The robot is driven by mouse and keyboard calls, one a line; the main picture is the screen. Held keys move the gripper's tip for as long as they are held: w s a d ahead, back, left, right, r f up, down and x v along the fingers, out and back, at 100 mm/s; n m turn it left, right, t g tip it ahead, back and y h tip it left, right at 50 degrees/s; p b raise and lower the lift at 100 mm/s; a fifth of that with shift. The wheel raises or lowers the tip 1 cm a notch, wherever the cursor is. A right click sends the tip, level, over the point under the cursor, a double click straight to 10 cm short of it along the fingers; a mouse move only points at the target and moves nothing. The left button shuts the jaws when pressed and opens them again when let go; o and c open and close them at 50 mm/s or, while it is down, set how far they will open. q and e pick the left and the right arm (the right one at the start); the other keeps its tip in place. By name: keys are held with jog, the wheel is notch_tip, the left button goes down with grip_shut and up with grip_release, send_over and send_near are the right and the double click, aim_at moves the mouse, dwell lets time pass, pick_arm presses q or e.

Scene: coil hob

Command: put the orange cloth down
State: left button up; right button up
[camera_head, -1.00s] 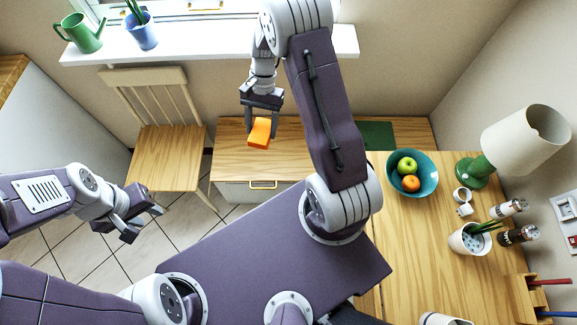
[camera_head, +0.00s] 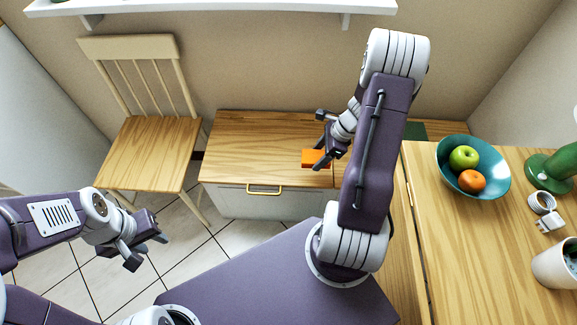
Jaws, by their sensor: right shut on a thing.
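The orange cloth (camera_head: 313,158) is a small folded block over the wooden top of the low drawer cabinet (camera_head: 255,140). My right gripper (camera_head: 324,157) is shut on it from the right and partly covers it. I cannot tell whether the cloth touches the wood or hangs just above it. My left gripper (camera_head: 146,250) is open and empty over the tiled floor, in front of the chair and well away from the cloth.
A wooden chair (camera_head: 150,150) stands left of the cabinet. At right, a table (camera_head: 450,250) holds a teal bowl (camera_head: 447,178) with fruit, a green lamp base (camera_head: 552,170) and a white pot (camera_head: 555,263). The cabinet top left of the cloth is clear. A white shelf (camera_head: 220,7) runs above.

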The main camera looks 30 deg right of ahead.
jog(key=b, duration=0.4)
send_over(287, 160)
jog(key=d, duration=0.1)
jog(key=f, duration=0.7)
jog(key=shift+s, duration=0.35)
notch_tip(287, 160, down, 4)
jog(key=shift+f+b, duration=0.1)
jog(key=shift+b, duration=1.05)
jog(key=o, duration=1.2)
